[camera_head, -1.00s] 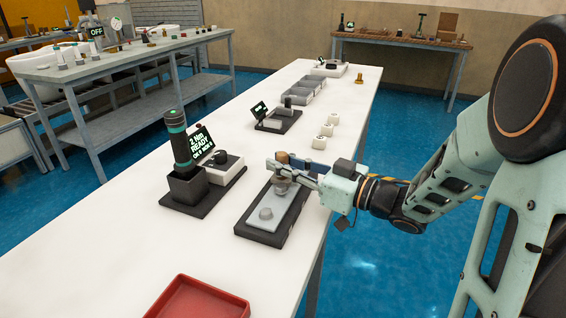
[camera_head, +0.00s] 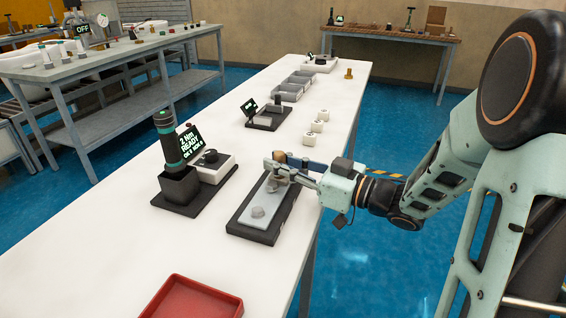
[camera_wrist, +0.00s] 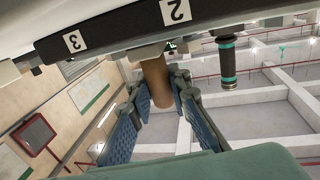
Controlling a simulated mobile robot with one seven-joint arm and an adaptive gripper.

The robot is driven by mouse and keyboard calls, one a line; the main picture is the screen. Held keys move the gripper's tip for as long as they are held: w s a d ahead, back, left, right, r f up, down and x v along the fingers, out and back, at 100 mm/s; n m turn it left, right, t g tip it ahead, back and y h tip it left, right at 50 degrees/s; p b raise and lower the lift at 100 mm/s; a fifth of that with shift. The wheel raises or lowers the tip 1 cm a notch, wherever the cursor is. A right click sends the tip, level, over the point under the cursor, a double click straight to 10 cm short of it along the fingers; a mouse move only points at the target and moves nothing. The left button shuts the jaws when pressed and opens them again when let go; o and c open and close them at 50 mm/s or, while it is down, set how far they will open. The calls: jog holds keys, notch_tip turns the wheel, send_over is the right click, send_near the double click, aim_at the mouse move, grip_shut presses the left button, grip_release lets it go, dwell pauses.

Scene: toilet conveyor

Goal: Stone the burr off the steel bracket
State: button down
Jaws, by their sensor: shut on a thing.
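A grey steel plate (camera_head: 264,202), which looks like the bracket, lies on a black fixture (camera_head: 252,234) near the table's right edge. Round grey knobs stand on it. My gripper (camera_head: 279,170) is over the far end of this fixture, reaching in from the right. In the wrist view, its blue ribbed fingers (camera_wrist: 160,112) are shut on a brown cylinder (camera_wrist: 157,82), whose end meets the dark bar overhead. I cannot tell whether it is the stone. The burr is too small to make out. Contact with the plate is unclear.
A black and green driver (camera_head: 170,140) stands in a holder left of the fixture, beside a lit display. A red tray (camera_head: 190,300) is at the near edge. White blocks (camera_head: 317,126) and grey bins (camera_head: 290,90) lie beyond. The table's left side is clear.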

jog(key=shift+x, duration=0.95)
jog(key=shift+p+v, duration=0.65)
jog(key=shift+v, duration=0.85)
jog(key=shift+x, duration=1.5)
jog(key=shift+p+v, duration=0.55)
jog(key=shift+v, duration=0.95)
jog(key=shift+w+a, duration=0.3)
jog(key=shift+a, duration=0.35)
notch_tip(320, 180, up, 7)
jog(key=p, duration=0.6)
jog(key=shift+p, duration=0.3)
